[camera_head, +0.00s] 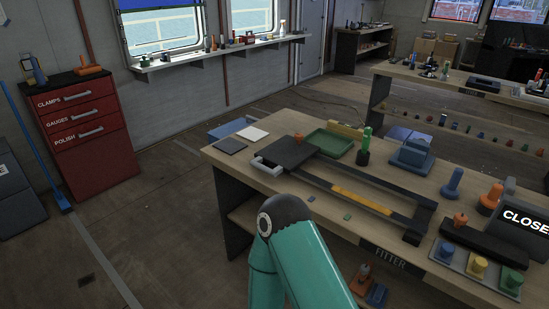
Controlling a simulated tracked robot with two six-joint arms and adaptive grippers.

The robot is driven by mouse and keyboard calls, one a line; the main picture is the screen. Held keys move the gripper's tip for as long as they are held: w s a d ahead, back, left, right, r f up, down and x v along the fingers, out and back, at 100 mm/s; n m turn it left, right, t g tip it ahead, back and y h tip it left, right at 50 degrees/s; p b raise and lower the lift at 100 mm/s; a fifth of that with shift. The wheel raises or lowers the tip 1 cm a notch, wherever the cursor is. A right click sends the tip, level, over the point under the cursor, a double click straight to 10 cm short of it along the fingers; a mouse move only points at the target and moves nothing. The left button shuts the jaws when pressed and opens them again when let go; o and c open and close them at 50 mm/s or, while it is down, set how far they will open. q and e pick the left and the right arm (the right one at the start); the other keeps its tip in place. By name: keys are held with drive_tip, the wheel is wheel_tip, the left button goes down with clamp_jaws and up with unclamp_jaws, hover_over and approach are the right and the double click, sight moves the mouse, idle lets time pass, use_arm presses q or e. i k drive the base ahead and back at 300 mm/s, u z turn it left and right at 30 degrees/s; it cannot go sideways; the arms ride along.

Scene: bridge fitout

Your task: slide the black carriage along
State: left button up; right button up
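A dark flat block, which looks like the black carriage (290,150), sits at the left end of a long black rail frame (424,217) on the wooden workbench. A small orange knob (298,136) shows at its back edge. A light grey tray-like part (264,168) sticks out from its left side. A yellow strip (361,201) lies inside the frame, to the right of the block. A teal arm of mine with a dark joint rises in front of the bench. Neither of my grippers is in view, so their relation to the carriage does not show.
Behind the block are a green tray (330,143), a green-topped peg (366,142) and a blue block (411,155). At the right stand colored knobs, a black case (484,246) and a "CLOSE" sign (525,216). The floor left of the bench is mostly clear.

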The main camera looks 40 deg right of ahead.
sight(284, 153)
drive_tip(key=z, duration=0.35)
drive_tip(key=i, duration=1)
drive_tip(key=z, duration=0.55)
drive_tip(key=k, duration=0.9)
drive_tip(key=z, duration=0.25)
drive_tip(key=i, duration=0.9)
drive_tip(key=u, duration=0.1)
